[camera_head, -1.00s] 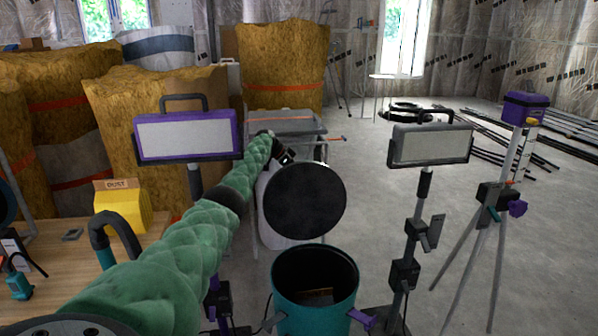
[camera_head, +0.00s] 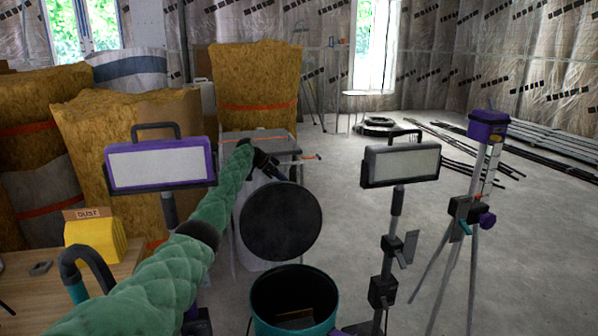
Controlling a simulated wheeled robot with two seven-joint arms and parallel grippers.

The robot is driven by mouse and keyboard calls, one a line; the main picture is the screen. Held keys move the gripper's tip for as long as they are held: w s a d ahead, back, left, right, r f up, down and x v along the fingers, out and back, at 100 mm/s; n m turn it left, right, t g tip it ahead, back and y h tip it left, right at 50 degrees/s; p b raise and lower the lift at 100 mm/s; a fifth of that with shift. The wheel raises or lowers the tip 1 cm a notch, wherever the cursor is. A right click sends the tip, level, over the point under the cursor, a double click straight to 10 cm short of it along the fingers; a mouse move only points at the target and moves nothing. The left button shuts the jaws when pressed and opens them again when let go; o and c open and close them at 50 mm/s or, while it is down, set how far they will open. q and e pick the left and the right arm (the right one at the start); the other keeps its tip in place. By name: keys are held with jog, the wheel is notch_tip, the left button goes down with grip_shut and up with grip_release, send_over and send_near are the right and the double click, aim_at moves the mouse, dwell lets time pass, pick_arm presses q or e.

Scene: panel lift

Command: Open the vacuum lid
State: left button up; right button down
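The vacuum is a teal canister (camera_head: 262,326) at the bottom centre, with its round dark mouth open. Something brownish shows inside it. The lid (camera_head: 281,221) is a dark round disc standing steeply tilted above and behind the mouth, clear of the opening. My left arm, in a green quilted sleeve, reaches in from the lower left. My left gripper (camera_head: 266,164) is dark and small, close to the top edge of the lid; its fingers are too small to tell whether they touch or hold it. My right gripper is not in view.
A purple work lamp (camera_head: 160,165) stands left and a grey one (camera_head: 402,164) right of the vacuum. A purple-topped tripod (camera_head: 488,128) stands farther right. A wooden table (camera_head: 30,290) with a yellow dust bag (camera_head: 94,240) is at left.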

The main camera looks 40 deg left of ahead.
pick_arm(q)
jog(key=d+r+p, duration=0.1)
jog(key=d+r, duration=0.3)
jog(key=d, duration=0.3)
jog(key=shift+w+d+r, duration=0.25)
jog(key=shift+w+r, duration=0.05)
jog(key=shift+w, duration=0.15)
jog(key=shift+n, duration=0.3)
